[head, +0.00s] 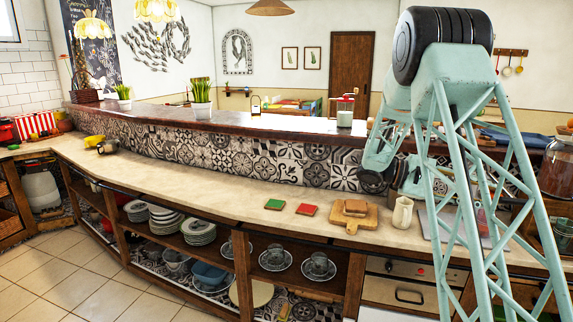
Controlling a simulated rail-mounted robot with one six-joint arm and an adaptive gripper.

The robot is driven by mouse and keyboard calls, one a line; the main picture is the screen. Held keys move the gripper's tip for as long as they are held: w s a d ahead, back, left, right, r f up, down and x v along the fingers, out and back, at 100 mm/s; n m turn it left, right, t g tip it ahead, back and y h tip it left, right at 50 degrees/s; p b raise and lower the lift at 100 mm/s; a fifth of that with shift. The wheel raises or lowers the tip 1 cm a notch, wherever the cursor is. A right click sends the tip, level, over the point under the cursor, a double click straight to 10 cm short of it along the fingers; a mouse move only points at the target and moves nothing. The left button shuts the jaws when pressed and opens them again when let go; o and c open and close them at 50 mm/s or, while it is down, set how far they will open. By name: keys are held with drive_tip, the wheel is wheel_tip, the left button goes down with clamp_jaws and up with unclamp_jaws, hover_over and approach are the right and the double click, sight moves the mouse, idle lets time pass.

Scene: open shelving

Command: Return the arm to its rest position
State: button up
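My arm (445,85) stands at the right of the head view. It is a pale teal lattice with a black joint at the top, folded over the counter. Its wrist part (373,181) hangs low in front of the patterned tiles, partly behind the lattice. I cannot make out my gripper's fingers; they are hidden behind the arm or out of view. Whether anything is held does not show.
The long counter (230,183) holds a green coaster (275,204), a red coaster (307,209), a wooden board (349,218) with bread-like slices, and a cream jug (402,212). A glass jar (557,165) stands at right. Shelves below hold plates (199,231) and cups. The counter's left-middle is clear.

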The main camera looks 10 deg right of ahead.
drive_tip(key=s+a+r+t+y, duration=0.1)
drive_tip(key=s+a+t+y, duration=0.2)
drive_tip(key=s+a, duration=0.9)
drive_tip(key=s+a+r+t+y, duration=0.2)
drive_tip(key=s+a+t+y, duration=0.2)
drive_tip(key=s+a, duration=0.9)
drive_tip(key=s+a+r+t+y, duration=0.1)
drive_tip(key=s+a+t+y, duration=0.3)
drive_tip(key=a, duration=1.9)
drive_tip(key=shift+s+r+m+y, duration=0.25)
drive_tip(key=shift+s+y, duration=1.55)
drive_tip(key=shift+s, duration=2.4)
drive_tip(key=shift+f, duration=0.1)
